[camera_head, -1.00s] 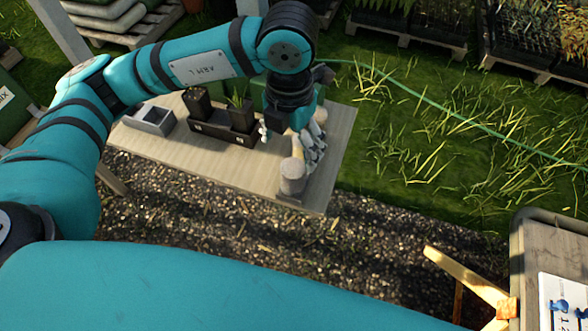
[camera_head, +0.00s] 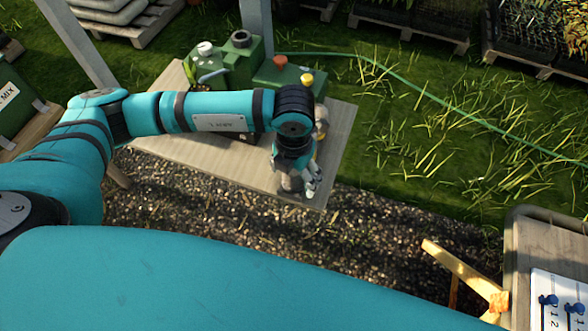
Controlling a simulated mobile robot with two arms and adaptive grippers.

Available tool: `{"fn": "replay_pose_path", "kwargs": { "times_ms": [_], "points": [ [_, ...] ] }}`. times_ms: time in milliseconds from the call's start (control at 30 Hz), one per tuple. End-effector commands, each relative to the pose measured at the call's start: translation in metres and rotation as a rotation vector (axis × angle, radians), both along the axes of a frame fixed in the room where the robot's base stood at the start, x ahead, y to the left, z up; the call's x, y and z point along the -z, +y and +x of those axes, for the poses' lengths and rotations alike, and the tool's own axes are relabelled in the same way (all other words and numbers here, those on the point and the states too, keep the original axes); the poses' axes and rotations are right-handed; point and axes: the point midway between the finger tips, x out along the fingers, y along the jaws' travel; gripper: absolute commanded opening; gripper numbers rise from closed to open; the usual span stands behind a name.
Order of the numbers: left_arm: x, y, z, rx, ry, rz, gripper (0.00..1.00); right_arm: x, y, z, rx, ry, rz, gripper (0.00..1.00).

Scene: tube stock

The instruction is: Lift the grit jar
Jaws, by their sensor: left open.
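A pale, greyish jar (camera_head: 289,184), which looks like the grit jar, stands at the near right corner of the wooden table (camera_head: 230,172). My left gripper (camera_head: 307,187) points down right at it, with light fingers showing on its right side. The gripper is open. My wrist hides the jar's upper part, and I cannot tell whether the fingers touch it. My right gripper is not in view.
Green cans (camera_head: 238,62) and a green box (camera_head: 276,76) stand at the table's back. A pale item (camera_head: 321,121) stands behind my wrist. A second table (camera_head: 535,240) with a card is at right. Gravel lies in front.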

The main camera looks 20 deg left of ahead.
Motion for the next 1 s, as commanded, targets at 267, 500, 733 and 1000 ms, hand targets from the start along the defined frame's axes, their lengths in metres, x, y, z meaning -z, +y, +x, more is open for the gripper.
{"fn": "replay_pose_path", "kwargs": {
  "times_ms": [267,500,733,1000],
  "points": [
    [-0.0001,-0.0001,0.0,0.001,0.0,0.0,0.63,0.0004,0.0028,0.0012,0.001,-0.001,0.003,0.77],
    [-0.0004,-0.0001,0.0,0.001,0.0,0.0,0.31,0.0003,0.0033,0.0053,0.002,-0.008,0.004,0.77],
    [-0.0007,-0.0001,0.0002,0.001,-0.001,0.0,0.14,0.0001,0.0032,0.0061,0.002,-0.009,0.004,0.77],
    [-0.0052,-0.0002,0.0005,0.001,-0.002,0.0,0.14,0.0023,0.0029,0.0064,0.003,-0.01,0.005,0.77]
  ]
}}
